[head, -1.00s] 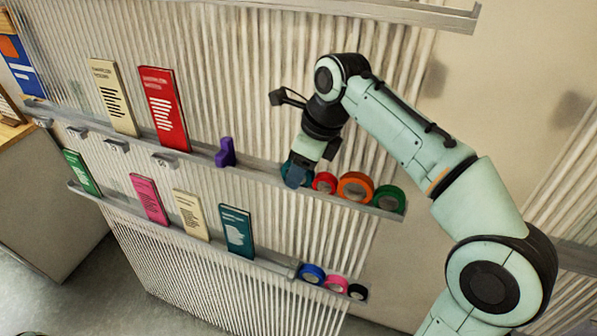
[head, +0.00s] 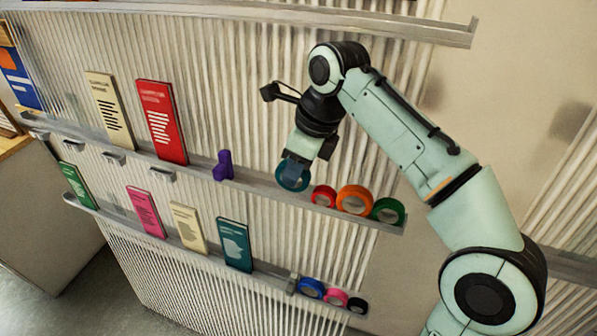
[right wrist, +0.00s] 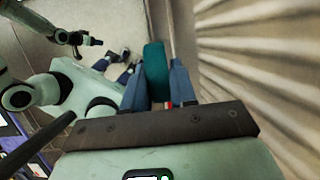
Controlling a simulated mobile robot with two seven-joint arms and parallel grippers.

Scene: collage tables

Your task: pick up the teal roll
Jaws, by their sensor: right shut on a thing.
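The teal roll (head: 292,187) is a ring of tape near the middle of the head view, at the upper ledge. My right gripper (head: 295,172) is shut on it from above. In the right wrist view, the teal roll (right wrist: 155,70) stands between the two dark fingers of the right gripper (right wrist: 158,85). The roll looks raised slightly at the ledge; whether its bottom still touches is hard to tell. My left gripper does not show in the head view.
The upper ledge (head: 255,185) also holds a red roll (head: 323,196), an orange roll (head: 354,200), a green roll (head: 388,211), a purple object (head: 223,165) and a red booklet (head: 162,121). The lower ledge holds booklets and a blue roll (head: 311,288).

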